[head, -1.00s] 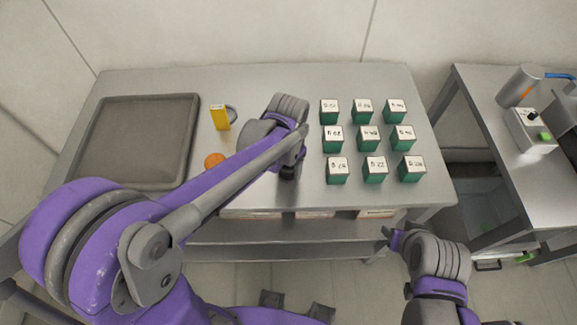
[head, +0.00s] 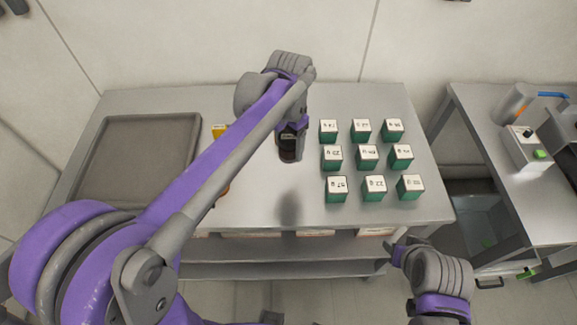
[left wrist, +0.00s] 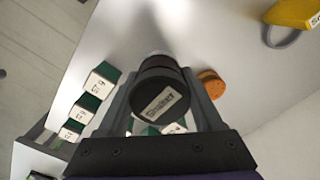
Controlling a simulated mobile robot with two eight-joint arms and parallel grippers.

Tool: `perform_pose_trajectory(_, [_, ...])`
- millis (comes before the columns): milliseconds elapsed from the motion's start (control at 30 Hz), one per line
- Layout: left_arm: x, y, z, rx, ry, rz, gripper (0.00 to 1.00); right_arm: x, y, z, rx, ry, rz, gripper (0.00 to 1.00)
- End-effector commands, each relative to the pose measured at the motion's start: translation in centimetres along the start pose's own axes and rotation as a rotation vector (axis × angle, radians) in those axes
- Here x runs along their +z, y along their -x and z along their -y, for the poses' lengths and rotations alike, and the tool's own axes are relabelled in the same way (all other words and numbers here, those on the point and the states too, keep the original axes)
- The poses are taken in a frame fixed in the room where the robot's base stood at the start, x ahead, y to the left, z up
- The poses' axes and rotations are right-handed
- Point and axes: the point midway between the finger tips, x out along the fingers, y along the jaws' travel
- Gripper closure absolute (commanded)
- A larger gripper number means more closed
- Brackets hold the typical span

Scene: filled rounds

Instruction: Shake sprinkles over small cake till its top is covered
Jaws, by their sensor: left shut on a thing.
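My left gripper (head: 290,135) is shut on a dark cylindrical shaker (head: 290,150), held above the table with a shadow below it. In the left wrist view the dark round end of the shaker (left wrist: 160,92), with a pale label, sits between the fingers. A small round orange-brown cake (left wrist: 211,83) lies on the table beyond the right finger in that view. In the head view my left arm hides nearly all of it. My right gripper (head: 394,252) is in front of the table at the right, apart from everything; its fingers are too unclear to judge.
Several green boxes with white labelled tops (head: 367,156) stand in rows on the table's right. An empty grey tray (head: 190,125) lies at left. A yellow object (head: 219,131) is partly behind my arm; it also shows in the left wrist view (left wrist: 292,12). A side bench (head: 550,195) stands right.

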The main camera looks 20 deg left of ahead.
Motion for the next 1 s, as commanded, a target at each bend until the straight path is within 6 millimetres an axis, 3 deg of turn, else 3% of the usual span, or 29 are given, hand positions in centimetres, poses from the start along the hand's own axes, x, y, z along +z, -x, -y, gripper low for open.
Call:
perform_pose_trajectory(33, [-1.6,0.9,1.6,-0.002,0.004,-0.002,0.94,-0.5,0.3,0.0,0.0,0.0,-0.005,0.5])
perform_pose_trajectory(200, [-5.7,2.4,6.1,-0.002,0.004,-0.003,0.94,-1.2,0.9,0.0,0.0,0.0,-0.013,0.5])
perform_pose_trajectory(400, [-8.3,3.1,9.8,-0.002,0.002,-0.003,0.94,-1.8,1.2,0.0,0.0,0.0,-0.019,0.5])
perform_pose_trajectory(667, [-9.0,2.8,10.9,0.0,0.0,-0.001,0.94,-1.6,1.1,0.0,0.0,0.0,-0.017,0.5])
perform_pose_trajectory(1000, [-8.9,0.2,10.8,0.001,0.0,0.001,0.94,-0.1,0.0,0.0,0.0,0.0,-0.001,0.5])
